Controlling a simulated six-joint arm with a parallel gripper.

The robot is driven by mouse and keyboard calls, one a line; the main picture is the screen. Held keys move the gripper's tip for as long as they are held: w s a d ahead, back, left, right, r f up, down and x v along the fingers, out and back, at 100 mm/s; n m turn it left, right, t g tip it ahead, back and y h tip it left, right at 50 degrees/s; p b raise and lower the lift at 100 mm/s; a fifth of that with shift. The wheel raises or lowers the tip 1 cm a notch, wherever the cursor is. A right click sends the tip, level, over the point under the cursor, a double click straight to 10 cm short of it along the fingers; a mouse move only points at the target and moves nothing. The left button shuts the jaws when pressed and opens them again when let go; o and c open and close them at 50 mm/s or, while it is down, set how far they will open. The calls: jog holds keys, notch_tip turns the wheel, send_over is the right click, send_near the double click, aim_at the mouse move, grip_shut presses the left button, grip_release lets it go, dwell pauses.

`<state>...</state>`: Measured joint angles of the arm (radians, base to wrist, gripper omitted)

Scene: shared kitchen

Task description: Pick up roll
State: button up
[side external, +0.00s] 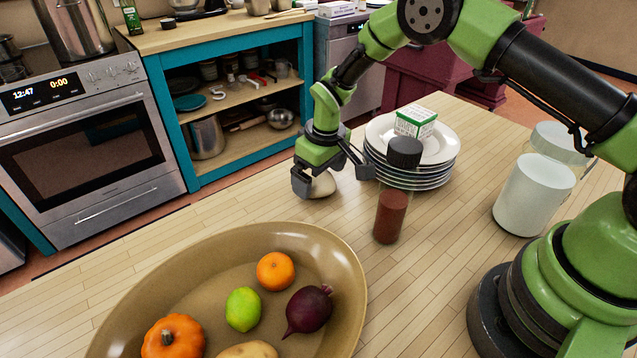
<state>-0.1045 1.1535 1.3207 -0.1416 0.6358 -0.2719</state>
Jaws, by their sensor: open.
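The roll (322,186) is a pale, rounded piece on the wooden table, near its far edge and left of the plate stack. My gripper (332,182) is low over it, pointing down. The jaws are open, one finger at the roll's left and the other to its right. The gripper hides the roll's upper part, and I cannot tell whether the fingers touch it.
A jar with a dark lid (391,205) stands close in front and right. Stacked plates (436,158) hold a small green-and-white box (415,122). A brown oval bowl (340,262) of produce is at front left. A white canister (532,195) stands right.

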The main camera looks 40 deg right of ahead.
notch_tip(320, 180, down, 2)
jog(key=shift+w+f, duration=0.1)
jog(key=shift+w, duration=0.05)
jog(key=c, duration=1)
